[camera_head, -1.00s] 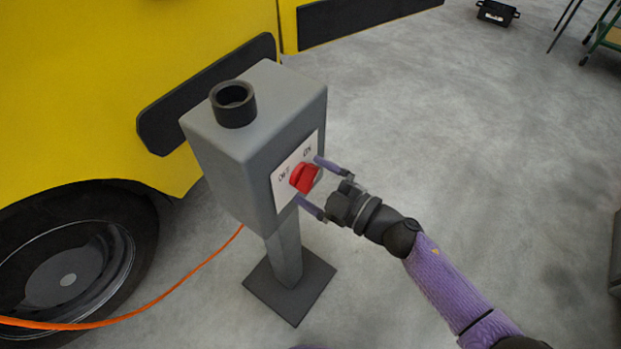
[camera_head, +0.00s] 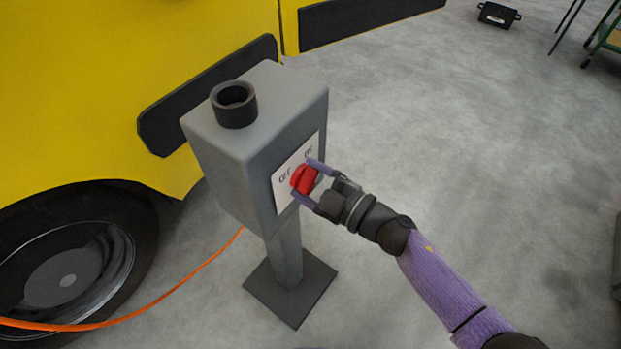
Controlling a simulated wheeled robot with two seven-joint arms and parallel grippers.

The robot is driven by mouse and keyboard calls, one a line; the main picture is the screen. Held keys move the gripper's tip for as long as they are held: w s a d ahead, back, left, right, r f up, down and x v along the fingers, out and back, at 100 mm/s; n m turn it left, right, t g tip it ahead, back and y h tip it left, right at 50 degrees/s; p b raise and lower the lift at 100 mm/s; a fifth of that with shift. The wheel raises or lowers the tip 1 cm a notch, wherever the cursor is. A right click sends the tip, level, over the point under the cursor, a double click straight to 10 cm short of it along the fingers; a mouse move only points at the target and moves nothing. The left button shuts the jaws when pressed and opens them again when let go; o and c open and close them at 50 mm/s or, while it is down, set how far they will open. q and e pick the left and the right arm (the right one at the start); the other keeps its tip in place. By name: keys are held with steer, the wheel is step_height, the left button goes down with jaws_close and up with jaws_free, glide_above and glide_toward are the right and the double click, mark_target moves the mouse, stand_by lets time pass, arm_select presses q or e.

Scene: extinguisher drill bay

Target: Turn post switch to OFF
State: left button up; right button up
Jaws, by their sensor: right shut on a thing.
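The post switch is a red knob (camera_head: 304,179) on a white label plate (camera_head: 281,197) on the right-hand face of a grey post box (camera_head: 225,165). Black lettering shows on the plate to the left of the knob and above it, partly covered by my gripper. My right gripper (camera_head: 307,179) comes in from the lower right and is shut on the red knob, one finger above it and one below. Which position the knob points to is hard to tell. My left gripper is not in view.
A black ring-shaped socket (camera_head: 234,104) tops the box. The post stands on a dark square foot (camera_head: 290,289). A yellow vehicle (camera_head: 90,90) with a black wheel (camera_head: 70,270) is close at left. An orange cable (camera_head: 180,287) runs along the floor.

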steer(key=n, duration=0.2)
steer(key=shift+f+n, duration=0.1)
steer(key=shift+n, duration=0.2)
steer(key=n, duration=0.3)
steer(key=shift+s+f+n+b, duration=0.1)
steer(key=shift+f+n+b, duration=0.05)
steer(key=shift+n+b, duration=0.2)
steer(key=shift+a+n, duration=0.1)
steer(key=shift+n, duration=0.75)
steer(key=n, duration=0.2)
steer(key=n+b, duration=0.1)
steer(key=n, duration=0.1)
steer(key=n+b, duration=0.1)
steer(key=n, duration=0.1)
steer(key=shift+f, duration=0.25)
steer(key=shift+n+b, duration=0.5)
steer(key=shift+n, duration=0.6)
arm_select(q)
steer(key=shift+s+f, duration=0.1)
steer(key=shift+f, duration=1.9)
arm_select(e)
steer(key=shift+n, duration=0.8)
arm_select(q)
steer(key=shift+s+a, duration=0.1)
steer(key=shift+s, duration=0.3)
